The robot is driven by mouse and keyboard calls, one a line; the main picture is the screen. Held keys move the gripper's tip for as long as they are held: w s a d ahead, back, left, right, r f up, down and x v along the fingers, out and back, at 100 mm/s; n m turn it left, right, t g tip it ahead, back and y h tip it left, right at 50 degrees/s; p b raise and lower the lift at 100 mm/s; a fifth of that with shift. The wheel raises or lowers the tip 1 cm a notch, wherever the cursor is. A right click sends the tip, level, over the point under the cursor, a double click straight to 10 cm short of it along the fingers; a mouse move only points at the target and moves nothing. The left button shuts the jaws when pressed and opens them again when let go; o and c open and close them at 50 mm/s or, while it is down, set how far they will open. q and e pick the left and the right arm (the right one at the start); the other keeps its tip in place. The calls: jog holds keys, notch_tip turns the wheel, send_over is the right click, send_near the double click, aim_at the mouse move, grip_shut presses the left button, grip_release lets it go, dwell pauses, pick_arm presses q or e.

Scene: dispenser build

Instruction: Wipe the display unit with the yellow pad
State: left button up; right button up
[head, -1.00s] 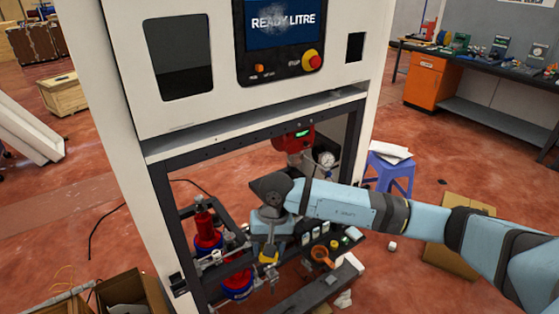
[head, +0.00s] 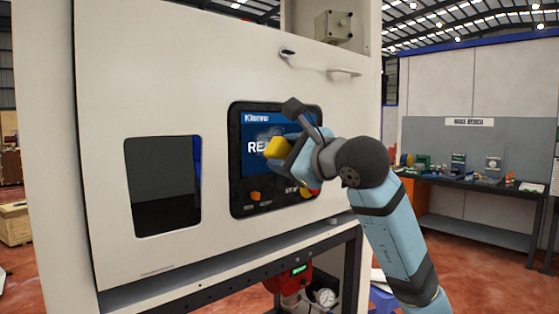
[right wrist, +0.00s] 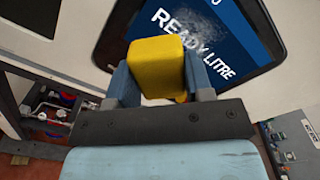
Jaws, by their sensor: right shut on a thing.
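The display unit (head: 238,186) is a black-framed panel on the white cabinet, with a blue screen (head: 255,128) that reads "READY LITRE" in the right wrist view. A pale smudge (right wrist: 223,27) marks the screen by the lettering. My right gripper (head: 284,150) is shut on the yellow pad (head: 274,147) and holds it in front of the screen, hiding part of the lettering. In the right wrist view the pad (right wrist: 158,68) sits between the two fingers, near the screen's lower edge. I cannot tell whether it touches. My left gripper is out of view.
An orange button (head: 255,196) and a partly hidden red button (head: 314,192) sit below the screen. A handle (head: 344,72) sticks out from the cabinet at upper right. A dark window (head: 163,184) is left of the display. A workbench (head: 478,227) stands at the far right.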

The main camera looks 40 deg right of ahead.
aim_at(257, 146)
jog(key=shift+s+d+r, duration=0.15)
jog(key=shift+d+r, duration=0.15)
jog(key=shift+r, duration=0.25)
jog(key=shift+w+a+p, duration=0.15)
jog(key=shift+w+p, duration=0.2)
jog(key=shift+w, duration=0.45)
jog(key=shift+w+p, duration=0.3)
jog(key=shift+w, duration=0.65)
jog(key=shift+w+a, duration=0.15)
jog(key=shift+w, duration=0.95)
jog(key=shift+w, duration=0.95)
